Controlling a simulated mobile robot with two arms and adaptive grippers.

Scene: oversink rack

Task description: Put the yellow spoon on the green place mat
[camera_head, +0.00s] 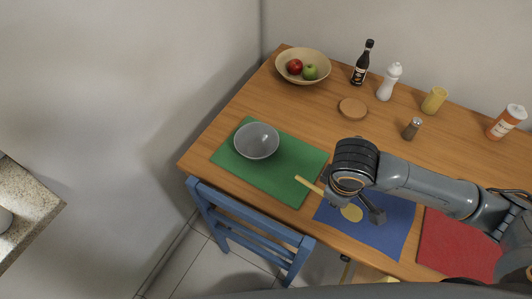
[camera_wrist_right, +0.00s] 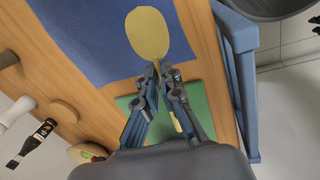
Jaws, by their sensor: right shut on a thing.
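The yellow spoon (camera_head: 352,213) has its round bowl over the blue mat, and its handle reaches left over the edge of the green place mat (camera_head: 225,158). My right gripper (camera_head: 358,203) is shut on the spoon's handle; in the right wrist view the jaws (camera_wrist_right: 160,76) close just beyond the spoon's bowl (camera_wrist_right: 147,33). My arm hides the middle of the spoon in the head view. I cannot tell whether the spoon touches the mats or hangs a little above them. My left gripper is not in view.
A grey bowl (camera_head: 257,141) stands on the green mat's upper left part; its lower right part is bare. The blue mat (camera_head: 385,232) and a red mat (camera_head: 455,245) lie to the right. A fruit bowl (camera_head: 303,79) and bottles stand behind. A blue chair (camera_head: 250,232) stands in front.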

